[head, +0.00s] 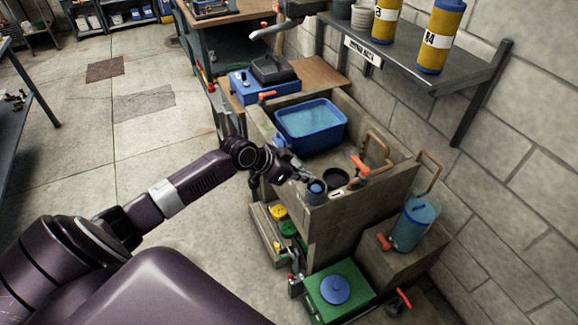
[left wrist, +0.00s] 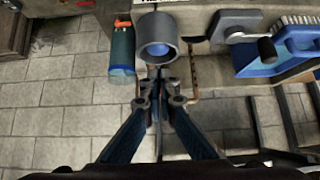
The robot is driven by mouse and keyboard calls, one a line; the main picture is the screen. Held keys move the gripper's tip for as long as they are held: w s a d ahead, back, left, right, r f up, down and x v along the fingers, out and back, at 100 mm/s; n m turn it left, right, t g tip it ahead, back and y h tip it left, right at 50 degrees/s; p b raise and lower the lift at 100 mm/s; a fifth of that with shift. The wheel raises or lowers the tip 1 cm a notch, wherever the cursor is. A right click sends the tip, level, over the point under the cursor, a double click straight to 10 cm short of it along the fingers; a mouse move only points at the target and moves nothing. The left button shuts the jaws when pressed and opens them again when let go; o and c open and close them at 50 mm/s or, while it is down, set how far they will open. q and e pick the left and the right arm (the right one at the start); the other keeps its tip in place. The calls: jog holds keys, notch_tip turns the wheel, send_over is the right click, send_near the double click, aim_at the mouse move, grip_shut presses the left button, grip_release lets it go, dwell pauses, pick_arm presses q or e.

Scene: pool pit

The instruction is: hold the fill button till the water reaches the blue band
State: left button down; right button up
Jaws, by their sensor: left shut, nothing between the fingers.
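A grey round housing with a blue button (head: 316,188) in its middle stands at the front corner of the bench. In the left wrist view the blue button (left wrist: 156,49) shows inside its grey ring. My left gripper (head: 303,177) is shut and empty at the near side of the housing. In the left wrist view its fingertips (left wrist: 160,88) are just below the ring; I cannot tell whether they touch it. A clear cylinder with blue water (head: 415,222) stands to the right, also in the left wrist view (left wrist: 122,52).
A blue basin of water (head: 345,128) stands on the bench behind the button. An orange-handled valve (head: 360,166) and bent pipes are beside it. A green box with a blue round lid (head: 335,289) stands below. A wall shelf (head: 440,72) holds yellow canisters.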

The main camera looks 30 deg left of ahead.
pick_arm(q)
jog(key=b+v, duration=0.1)
jog(key=v, duration=0.6)
jog(key=shift+r, duration=0.35)
jog(key=shift+f, duration=0.1)
dwell(1.0)
jog(key=s+a+f+n+y, duration=0.1)
jog(key=s+a+f+n, duration=0.15)
jog(key=f, duration=0.65)
jog(key=s+a+f+n+g+y+b, duration=0.1)
jog(key=s+a+f+y, duration=0.15)
jog(key=f, duration=0.65)
jog(key=s+a+f+n+y, duration=0.1)
jog(key=a+f, duration=0.2)
jog(key=f, duration=0.6)
jog(key=s+d+f+g, duration=0.2)
jog(key=s+f, duration=1.1)
jog(key=f, duration=0.1)
jog(key=s+d+f+g, duration=0.1)
jog(key=s+d+f, duration=0.3)
jog(key=s, duration=0.5)
jog(key=s+d+f+g+b, duration=0.1)
jog(key=s+d+f, duration=0.4)
jog(key=s, duration=0.4)
jog(key=s+d+f+g, duration=0.2)
jog(key=s+d+f, duration=0.3)
jog(key=s, duration=0.4)
jog(key=shift+d+m, duration=0.45)
jog(key=shift+d, duration=0.4)
